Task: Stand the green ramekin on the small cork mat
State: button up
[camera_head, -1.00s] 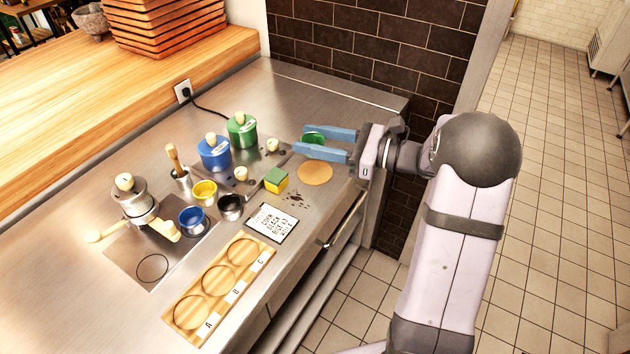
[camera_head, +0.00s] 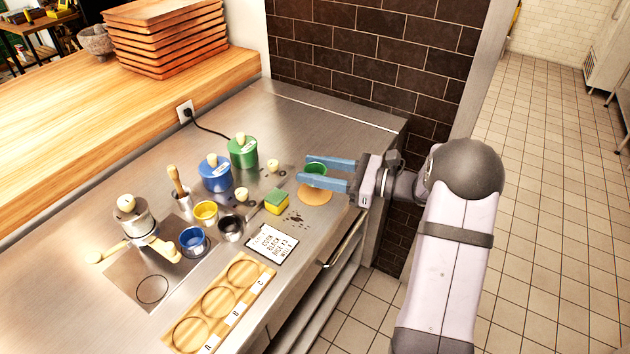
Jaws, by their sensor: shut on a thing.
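The green ramekin (camera_head: 316,169) is held between the two blue fingers of my gripper (camera_head: 327,174), which reaches in from the right. The nearer finger hides its lower part. The small cork mat (camera_head: 314,197) is a round tan disc on the steel counter, just in front of the ramekin. The nearer finger covers the mat's back edge in the picture. I cannot tell how high the ramekin is above the counter or whether it overlaps the mat.
A green-and-yellow sponge (camera_head: 276,201) lies left of the mat, with dark crumbs (camera_head: 297,218) nearby. Green (camera_head: 242,152) and blue (camera_head: 214,173) lidded pots stand further left. A printed card (camera_head: 271,243) and a wooden board (camera_head: 222,301) lie in front. The dark tiled wall (camera_head: 370,60) is behind.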

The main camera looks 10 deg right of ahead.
jog(key=shift+f, duration=1.85)
jog(key=shift+f, duration=0.15)
jog(key=o, duration=1.1)
jog(key=shift+d, duration=0.1)
jog(key=b+v, duration=0.1)
jog(key=v, duration=1.1)
jog(key=shift+b, duration=0.4)
